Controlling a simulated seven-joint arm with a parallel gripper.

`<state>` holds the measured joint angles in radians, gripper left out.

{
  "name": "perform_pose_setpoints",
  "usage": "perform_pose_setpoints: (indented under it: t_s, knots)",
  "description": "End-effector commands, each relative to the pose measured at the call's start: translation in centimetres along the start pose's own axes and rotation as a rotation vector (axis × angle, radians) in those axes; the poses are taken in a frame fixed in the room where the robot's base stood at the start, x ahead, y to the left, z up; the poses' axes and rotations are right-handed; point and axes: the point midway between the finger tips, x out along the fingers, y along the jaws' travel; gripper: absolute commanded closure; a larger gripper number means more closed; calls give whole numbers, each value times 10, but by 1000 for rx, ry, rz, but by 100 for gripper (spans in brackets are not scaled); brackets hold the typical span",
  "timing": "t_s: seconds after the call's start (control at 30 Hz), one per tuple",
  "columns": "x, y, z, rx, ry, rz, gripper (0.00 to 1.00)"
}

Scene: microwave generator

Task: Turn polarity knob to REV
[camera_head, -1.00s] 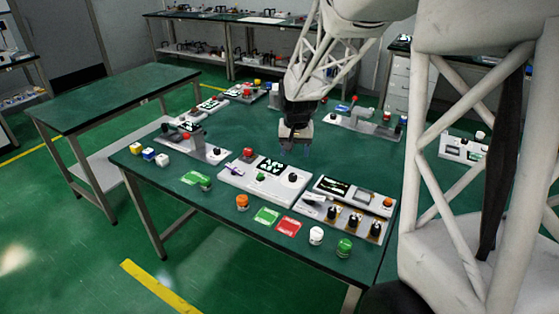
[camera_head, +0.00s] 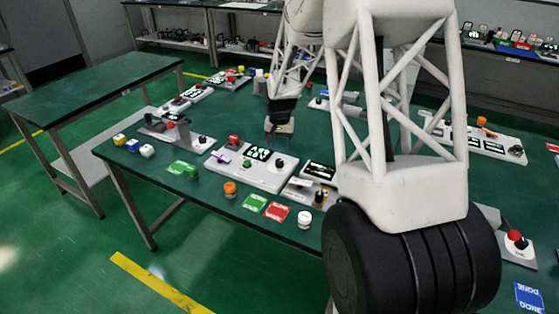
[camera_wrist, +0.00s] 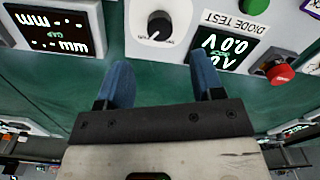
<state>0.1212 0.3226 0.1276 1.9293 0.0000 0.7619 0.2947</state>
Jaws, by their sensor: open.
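The diode test panel (camera_head: 252,176) is a white box with a display, a red button, a green button and a black knob (camera_head: 281,162) at its right end. In the wrist view, where the panel appears upside down, the knob (camera_wrist: 159,25) has a white pointer line and tiny lettering I cannot read. It lies beyond and between my fingertips. My gripper (camera_head: 279,130) is behind the panel in the head view, apart from it. In the wrist view, my gripper (camera_wrist: 161,68) shows two blue fingers spread wide with nothing between them.
A panel with a "mm" display (camera_wrist: 48,30) stands beside the diode test panel. My arm hides much of the table's right side.

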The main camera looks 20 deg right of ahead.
Motion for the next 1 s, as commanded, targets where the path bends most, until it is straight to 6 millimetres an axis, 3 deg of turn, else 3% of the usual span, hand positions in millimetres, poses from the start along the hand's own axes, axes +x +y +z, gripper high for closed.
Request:
perform_pose_setpoints:
  t_s: [0.37,1.0]
  knots:
    - [9,0,0,0,-1,0,39]
    - [73,0,0,0,-1,0,39]
